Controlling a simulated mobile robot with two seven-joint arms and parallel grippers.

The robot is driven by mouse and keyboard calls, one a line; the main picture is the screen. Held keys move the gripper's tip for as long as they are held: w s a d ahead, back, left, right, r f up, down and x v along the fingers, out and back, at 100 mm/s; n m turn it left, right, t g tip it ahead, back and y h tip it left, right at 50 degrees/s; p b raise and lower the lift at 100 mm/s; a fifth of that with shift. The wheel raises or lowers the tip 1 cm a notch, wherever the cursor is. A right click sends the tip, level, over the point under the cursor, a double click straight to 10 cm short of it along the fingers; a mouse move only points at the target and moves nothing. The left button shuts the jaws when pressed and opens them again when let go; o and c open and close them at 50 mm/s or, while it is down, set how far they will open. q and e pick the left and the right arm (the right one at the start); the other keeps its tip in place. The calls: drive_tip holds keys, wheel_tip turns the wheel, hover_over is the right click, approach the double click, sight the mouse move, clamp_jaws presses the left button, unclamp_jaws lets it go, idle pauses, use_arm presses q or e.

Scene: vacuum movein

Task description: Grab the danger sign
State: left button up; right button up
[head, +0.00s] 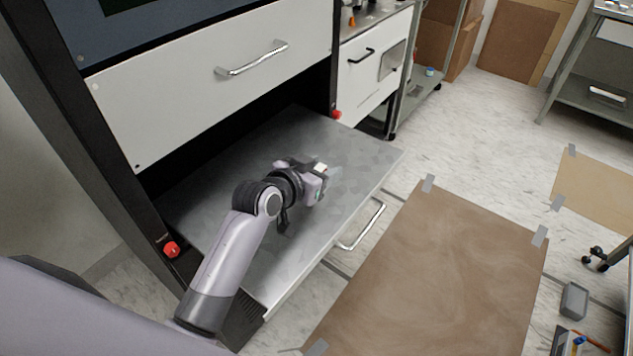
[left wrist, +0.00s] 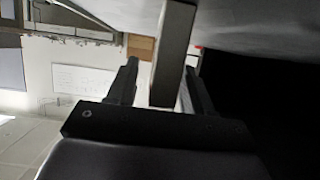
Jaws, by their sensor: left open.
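I cannot make out a danger sign with certainty in either view. My left gripper (head: 318,182) is over the pulled-out grey metal shelf (head: 350,152); I cannot tell if it touches the surface. In the left wrist view, its two dark fingers stand apart, open (left wrist: 160,90). A plain grey upright bar (left wrist: 173,60) shows between the fingers. I cannot tell what it is or whether the fingers touch it. A small white patch shows at the gripper in the head view. My right gripper is not in view.
A white drawer front with a metal handle (head: 252,60) is above the shelf. The shelf's front has a handle (head: 362,226). Red knobs (head: 171,250) are on the frame. A taped brown sheet (head: 450,270) lies on the floor at the right. A grey cart (head: 600,85) stands at the back right.

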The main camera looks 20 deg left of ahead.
use_arm(q)
clamp_jaws()
drive_tip(key=shift+r, duration=0.1)
